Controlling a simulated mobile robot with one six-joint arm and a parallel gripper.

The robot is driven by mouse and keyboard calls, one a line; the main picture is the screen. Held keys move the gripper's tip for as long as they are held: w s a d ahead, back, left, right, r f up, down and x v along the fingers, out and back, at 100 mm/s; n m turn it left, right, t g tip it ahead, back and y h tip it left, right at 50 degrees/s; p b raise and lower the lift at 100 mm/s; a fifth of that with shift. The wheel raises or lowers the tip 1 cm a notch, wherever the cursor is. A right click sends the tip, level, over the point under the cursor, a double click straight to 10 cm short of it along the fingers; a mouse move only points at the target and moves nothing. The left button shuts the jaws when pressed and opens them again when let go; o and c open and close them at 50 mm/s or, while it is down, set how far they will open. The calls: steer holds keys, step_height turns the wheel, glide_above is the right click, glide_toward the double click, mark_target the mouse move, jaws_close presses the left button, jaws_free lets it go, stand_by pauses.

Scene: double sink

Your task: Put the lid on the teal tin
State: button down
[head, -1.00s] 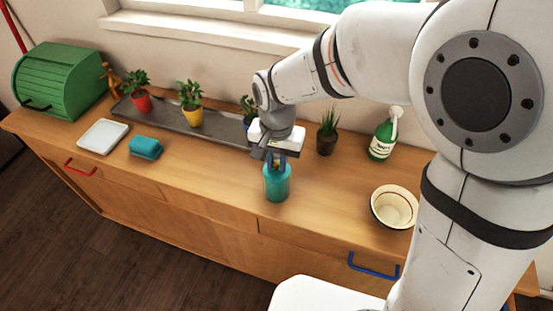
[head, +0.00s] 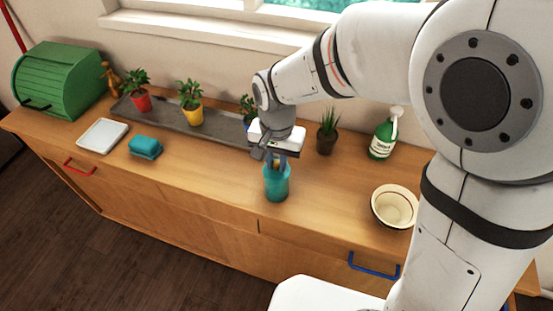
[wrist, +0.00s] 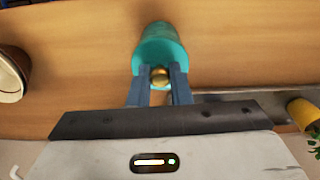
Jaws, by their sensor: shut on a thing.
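The teal tin (head: 277,188) stands upright on the wooden counter, directly below my gripper (head: 278,162). In the wrist view, the tin (wrist: 160,28) shows ahead of the fingers. My gripper (wrist: 160,78) is shut on a small gold knob (wrist: 160,75), which appears to belong to the lid (wrist: 160,54). The lid looks teal like the tin and lies at the tin's top. The fingers hide part of it, so I cannot tell whether it is fully seated or slightly raised.
A cream bowl (head: 395,207) stands to the right. A grey tray (head: 160,118) with potted plants, a teal sponge-like block (head: 145,147) and a white plate (head: 102,136) are left. Counter around the tin is clear.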

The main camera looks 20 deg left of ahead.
stand_by(0.3)
steer(key=c, duration=1.3)
jaws_free()
steer(key=shift+o, duration=0.8)
steer(key=o, duration=0.4)
steer(key=shift+r+p, duration=2.45)
steer(key=shift+r, duration=1.1)
steer(key=shift+c, duration=0.4)
jaws_close()
